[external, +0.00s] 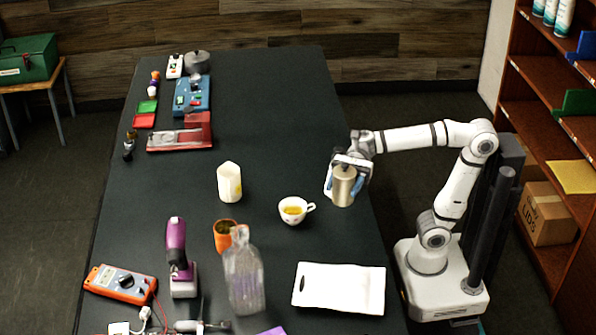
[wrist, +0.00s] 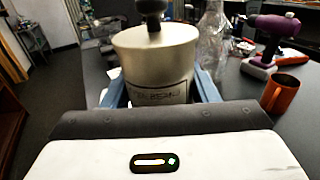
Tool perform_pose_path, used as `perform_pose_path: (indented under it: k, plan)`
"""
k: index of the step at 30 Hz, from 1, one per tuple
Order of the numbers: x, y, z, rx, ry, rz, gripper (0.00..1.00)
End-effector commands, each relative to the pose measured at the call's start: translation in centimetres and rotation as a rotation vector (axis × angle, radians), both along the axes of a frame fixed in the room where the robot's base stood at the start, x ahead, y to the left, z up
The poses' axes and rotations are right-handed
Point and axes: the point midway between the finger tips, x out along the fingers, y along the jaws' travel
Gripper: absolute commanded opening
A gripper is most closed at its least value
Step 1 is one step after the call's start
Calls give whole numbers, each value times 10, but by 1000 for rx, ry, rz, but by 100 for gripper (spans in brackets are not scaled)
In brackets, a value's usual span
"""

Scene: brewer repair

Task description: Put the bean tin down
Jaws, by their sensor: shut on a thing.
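The bean tin (external: 343,186) is a beige-gold cylinder with a dark knob on its lid. My gripper (external: 345,180) is shut on it, with blue fingers on both sides. In the external view the tin is near the table's right edge, right of the white cup. It looks upright and seems held above the table, though its exact height is hard to tell.
A white cup with yellow liquid (external: 293,210) stands left of the tin. A white board (external: 339,288) lies in front. A clear bottle (external: 244,275), an orange mug (external: 224,236) and a purple drill (external: 178,255) stand further left. The table's back right (external: 275,110) is bare.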

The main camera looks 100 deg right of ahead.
Motion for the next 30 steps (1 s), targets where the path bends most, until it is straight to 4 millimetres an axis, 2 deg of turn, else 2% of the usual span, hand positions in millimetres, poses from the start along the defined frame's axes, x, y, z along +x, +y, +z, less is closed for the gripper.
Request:
perform_pose_path:
  k: [1, 18, 23, 30]
  plan:
    - [-7, 4, -7, 0, -3, 11, 26]
    - [-5, 3, -98, 1, 3, 7, 26]
    - [-5, 3, -112, 0, 1, 8, 26]
    - [-5, 3, -150, 1, 2, 7, 26]
